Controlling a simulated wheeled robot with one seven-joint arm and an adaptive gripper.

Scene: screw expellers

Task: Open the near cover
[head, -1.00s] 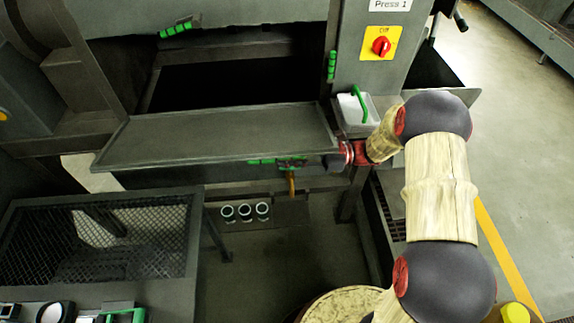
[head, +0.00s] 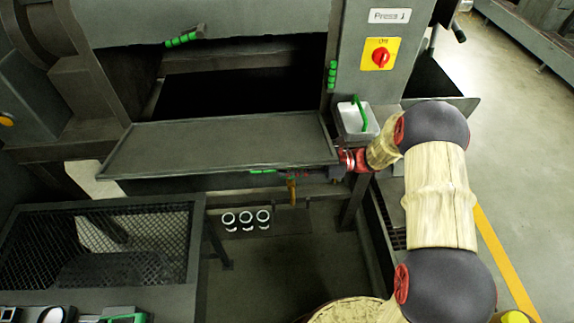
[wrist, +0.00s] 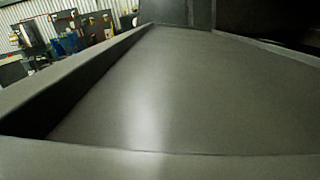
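The near cover (head: 220,145) is a dark grey, shallow-rimmed panel. It lies folded down, nearly flat, in front of the press's dark opening (head: 240,90), which is exposed. A green handle (head: 262,171) shows under its front edge. My gripper (head: 334,172) is at the cover's front right corner, mostly hidden beneath the edge; only its dark part and the red wrist joint show. Whether its fingers are open or touch the handle cannot be seen. In the wrist view, the cover's broad grey face (wrist: 180,95) and raised rim fill most of the picture, and no fingers show.
A white bin (head: 357,121) with a green handle stands right of the cover, close to my wrist. A red switch (head: 380,57) is on the press column. A mesh-topped table (head: 205,245) stands front left. Open floor lies to the right.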

